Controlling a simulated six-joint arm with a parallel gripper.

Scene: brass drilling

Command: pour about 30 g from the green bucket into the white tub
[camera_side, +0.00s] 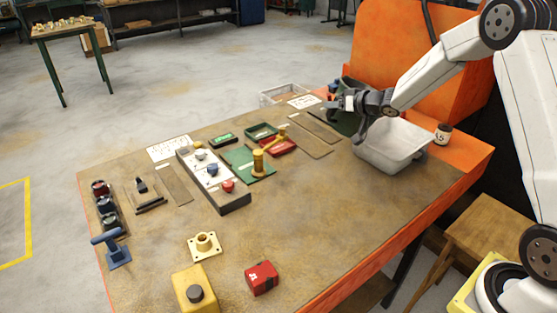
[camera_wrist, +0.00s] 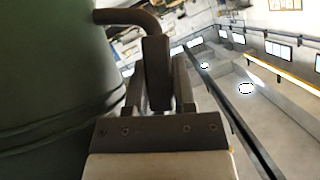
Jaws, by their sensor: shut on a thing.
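The green bucket (camera_side: 347,123) is at the back right of the bench, next to the white tub (camera_side: 393,150), and partly hidden by my gripper (camera_side: 357,105). In the wrist view the bucket's green wall (camera_wrist: 50,80) fills the left side. There my gripper (camera_wrist: 160,80) is shut on the bucket's dark handle (camera_wrist: 130,18). The bucket looks tilted, but the exact angle is hard to tell. The tub stands open on the bench just right of and in front of the bucket. I cannot see the bucket's contents or any stream.
A small brown jar (camera_side: 443,134) stands right of the tub. An orange machine body (camera_side: 400,45) rises behind. Small trays (camera_side: 262,131), a long grey block (camera_side: 215,180) and a red box (camera_side: 261,278) lie on the bench. The bench front right is clear.

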